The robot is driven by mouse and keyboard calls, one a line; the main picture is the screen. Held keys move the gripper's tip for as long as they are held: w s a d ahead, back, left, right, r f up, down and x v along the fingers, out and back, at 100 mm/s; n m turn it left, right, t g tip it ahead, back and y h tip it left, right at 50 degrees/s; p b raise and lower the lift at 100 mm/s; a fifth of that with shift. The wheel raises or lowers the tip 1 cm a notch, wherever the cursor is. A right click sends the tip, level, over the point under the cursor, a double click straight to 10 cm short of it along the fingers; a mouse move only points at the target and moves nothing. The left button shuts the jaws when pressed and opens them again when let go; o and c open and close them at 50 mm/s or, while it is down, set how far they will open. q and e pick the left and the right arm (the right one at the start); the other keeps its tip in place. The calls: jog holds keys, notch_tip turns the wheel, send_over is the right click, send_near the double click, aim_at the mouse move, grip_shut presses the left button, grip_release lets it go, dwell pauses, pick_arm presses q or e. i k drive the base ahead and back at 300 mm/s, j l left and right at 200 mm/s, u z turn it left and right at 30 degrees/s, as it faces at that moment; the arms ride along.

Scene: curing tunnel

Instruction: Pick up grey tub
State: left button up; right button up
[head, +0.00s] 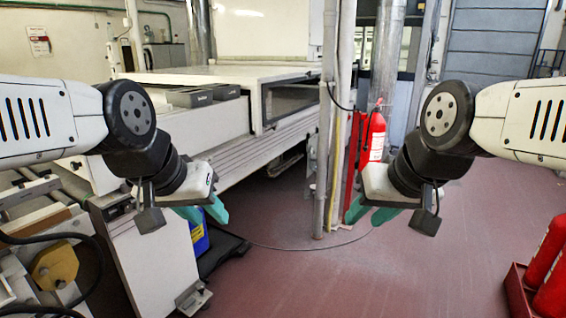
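The left arm hides part of the machine's side, and the right arm hides part of the floor and back wall.
A long white machine (190,75) fills the left, with grey box-like parts (200,96) on top. A vertical pipe (326,140) and a red fire extinguisher (373,139) stand in the middle. Red cylinders (547,262) stand at lower right.

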aim_at(222, 91)
jog(key=i+l, duration=0.1)
jog(key=i, duration=1.75)
jog(key=i+u, duration=0.35)
jog(key=i, duration=0.15)
jog(key=i+l+u, duration=0.1)
jog(key=i+u, duration=0.25)
jog(key=i, duration=0.1)
